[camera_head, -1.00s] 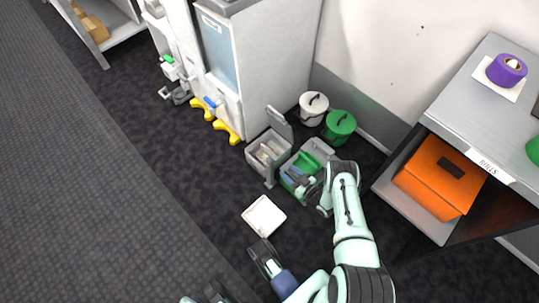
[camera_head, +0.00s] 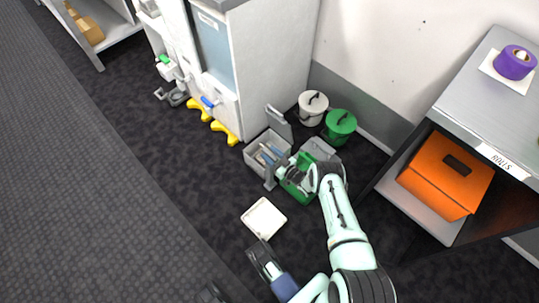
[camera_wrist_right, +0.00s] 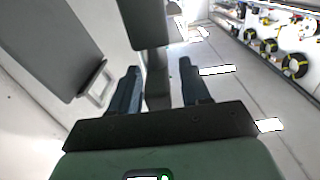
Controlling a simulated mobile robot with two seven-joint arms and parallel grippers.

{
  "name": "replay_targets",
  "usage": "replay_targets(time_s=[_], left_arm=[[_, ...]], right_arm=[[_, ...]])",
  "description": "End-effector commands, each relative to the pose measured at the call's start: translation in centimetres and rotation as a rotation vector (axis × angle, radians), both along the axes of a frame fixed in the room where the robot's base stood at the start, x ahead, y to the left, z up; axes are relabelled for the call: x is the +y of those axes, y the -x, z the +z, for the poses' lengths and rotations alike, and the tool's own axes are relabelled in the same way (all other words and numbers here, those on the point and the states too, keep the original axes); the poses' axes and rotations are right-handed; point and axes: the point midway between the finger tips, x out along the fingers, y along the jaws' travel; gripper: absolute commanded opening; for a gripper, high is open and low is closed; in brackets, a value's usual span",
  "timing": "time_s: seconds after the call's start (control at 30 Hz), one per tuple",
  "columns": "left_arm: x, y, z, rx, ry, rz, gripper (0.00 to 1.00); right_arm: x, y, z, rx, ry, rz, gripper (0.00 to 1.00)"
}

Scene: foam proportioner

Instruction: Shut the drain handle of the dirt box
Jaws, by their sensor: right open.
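The dirt box appears to be the small grey open box (camera_head: 254,160) on the floor beside the white cabinet, its lid (camera_head: 279,122) raised. A grey lever, seemingly its drain handle (camera_head: 270,181), sticks out at its front corner.
A green box (camera_head: 299,188) stands right of the grey box, partly behind my arm. A white bucket (camera_head: 312,112) and a green bucket (camera_head: 339,128) stand by the wall. A white tray (camera_head: 263,218) lies on the floor in front. The shelf (camera_head: 408,187) is at right.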

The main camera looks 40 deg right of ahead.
Motion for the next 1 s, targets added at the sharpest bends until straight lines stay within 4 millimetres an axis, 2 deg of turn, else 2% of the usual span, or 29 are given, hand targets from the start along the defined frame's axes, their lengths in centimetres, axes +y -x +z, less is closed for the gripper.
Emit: replay_targets(time_s=[0.37, 0.5, 0.77, 1.0], left_arm=[[0.1, 0.4, -0.1, 0.015, 0.001, 0.001, 0.43], [0.1, 0.4, -0.1, 0.013, 0.001, 0.001, 0.43], [0.0, 0.3, 0.0, 0.009, 0.001, 0.000, 0.43], [-0.1, -0.9, 0.5, -0.030, -0.001, -0.005, 0.43]], right_arm=[[0.1, -0.6, 0.0, 0.001, -0.001, 0.000, 0.47], [0.1, -0.6, 0.0, 0.001, -0.001, 0.000, 0.01], [0.1, -0.5, 0.0, 0.001, -0.001, -0.009, 0.00], [0.2, -0.5, 0.1, 0.002, -0.004, -0.095, 0.00]])
